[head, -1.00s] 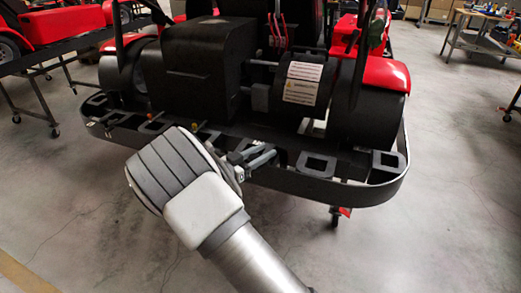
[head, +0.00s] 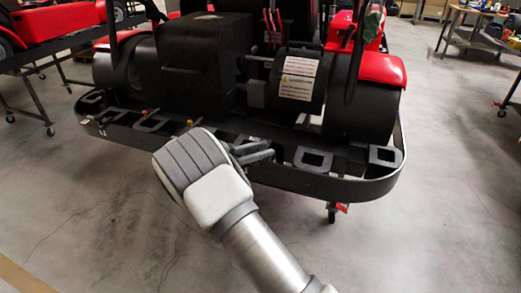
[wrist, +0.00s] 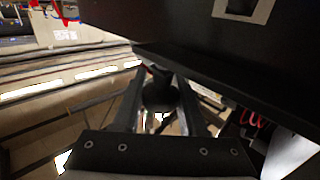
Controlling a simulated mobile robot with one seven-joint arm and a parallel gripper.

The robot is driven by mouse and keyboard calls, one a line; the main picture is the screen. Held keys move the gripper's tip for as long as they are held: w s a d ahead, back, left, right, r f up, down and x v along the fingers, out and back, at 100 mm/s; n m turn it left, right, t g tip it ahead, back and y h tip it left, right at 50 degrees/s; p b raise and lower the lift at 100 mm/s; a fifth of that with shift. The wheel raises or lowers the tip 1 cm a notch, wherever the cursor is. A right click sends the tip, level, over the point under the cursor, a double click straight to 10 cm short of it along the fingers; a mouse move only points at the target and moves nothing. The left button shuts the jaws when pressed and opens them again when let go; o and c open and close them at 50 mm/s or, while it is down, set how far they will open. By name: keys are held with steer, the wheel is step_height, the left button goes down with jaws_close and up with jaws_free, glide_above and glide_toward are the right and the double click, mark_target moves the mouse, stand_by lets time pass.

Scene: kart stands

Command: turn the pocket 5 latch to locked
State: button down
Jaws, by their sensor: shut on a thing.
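The kart's black rear rail (head: 290,180) carries a row of square pockets, but I cannot read any pocket numbers. My gripper (head: 262,155) is at the rail's front side, near its middle, and its grey fingers show beside my wrist. In the wrist view my gripper (wrist: 160,105) is shut on a dark round latch knob (wrist: 160,92), close beside the black rail edge (wrist: 215,80). Whether this is the pocket 5 latch, and which way it is turned, I cannot tell. My wrist covers part of the rail in the head view.
Open pockets (head: 315,150) lie right of my gripper along the rail. Small orange parts (head: 190,123) show on the rail to the left. A labelled black cylinder (head: 298,82) and a black box (head: 205,65) stand behind it. The floor (head: 90,200) in front is clear.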

steer(key=shift+c, duration=2.3)
jaws_free()
steer(key=v, duration=1.7)
steer(key=shift+a+p, duration=0.2)
steer(key=shift+p, duration=0.2)
